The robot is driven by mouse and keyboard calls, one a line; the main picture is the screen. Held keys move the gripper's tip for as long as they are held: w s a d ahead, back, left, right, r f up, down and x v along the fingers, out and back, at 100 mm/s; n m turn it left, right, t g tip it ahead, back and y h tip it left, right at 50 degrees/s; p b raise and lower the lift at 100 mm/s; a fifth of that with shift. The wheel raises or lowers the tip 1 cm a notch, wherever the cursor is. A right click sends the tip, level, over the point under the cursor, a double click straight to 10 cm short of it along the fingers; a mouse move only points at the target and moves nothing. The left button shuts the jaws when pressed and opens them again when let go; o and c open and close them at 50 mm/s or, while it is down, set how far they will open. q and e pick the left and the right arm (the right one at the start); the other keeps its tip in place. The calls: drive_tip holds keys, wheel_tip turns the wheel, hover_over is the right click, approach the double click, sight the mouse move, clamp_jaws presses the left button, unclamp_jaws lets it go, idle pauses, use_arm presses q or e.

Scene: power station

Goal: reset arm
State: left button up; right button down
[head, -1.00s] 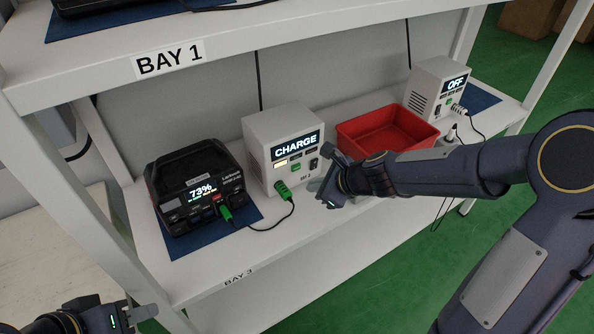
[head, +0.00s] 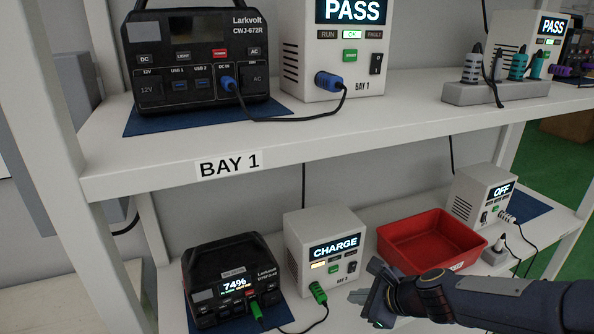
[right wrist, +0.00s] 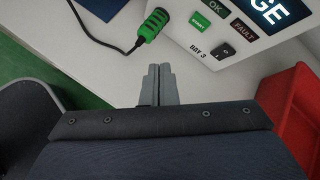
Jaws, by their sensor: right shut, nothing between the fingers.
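My right gripper (head: 366,300) comes in from the right in the head view, in front of the lower shelf. In the right wrist view its two fingers (right wrist: 160,84) are together with nothing between them. It is apart from the white tester box reading CHARGE (head: 325,250). A green plug (head: 318,292) sits in the front of that box, and it also shows in the right wrist view (right wrist: 152,25). The black power station reading 74% (head: 232,275) stands left of the box, with another green plug (head: 255,309) in its front. My left gripper is out of view.
A red bin (head: 430,243) stands right of the tester, beside a white box reading OFF (head: 482,198). The upper shelf (head: 330,140) holds a power station (head: 195,60), a PASS box (head: 335,50) and a power strip (head: 495,92), above my right arm.

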drive_tip(key=s+r+n, duration=0.6)
drive_tip(key=s+n, duration=0.4)
drive_tip(key=s+d+f+n+g+h, duration=0.15)
drive_tip(key=s+d+n, duration=0.25)
drive_tip(key=s+n, duration=0.85)
wheel_tip(320, 180, up, 12)
drive_tip(key=s+p, duration=0.1)
drive_tip(key=p, duration=1.1)
drive_tip(key=shift+s+d+r+m+h, duration=0.25)
drive_tip(key=shift+s+m+h, duration=0.1)
drive_tip(key=shift+m, duration=0.1)
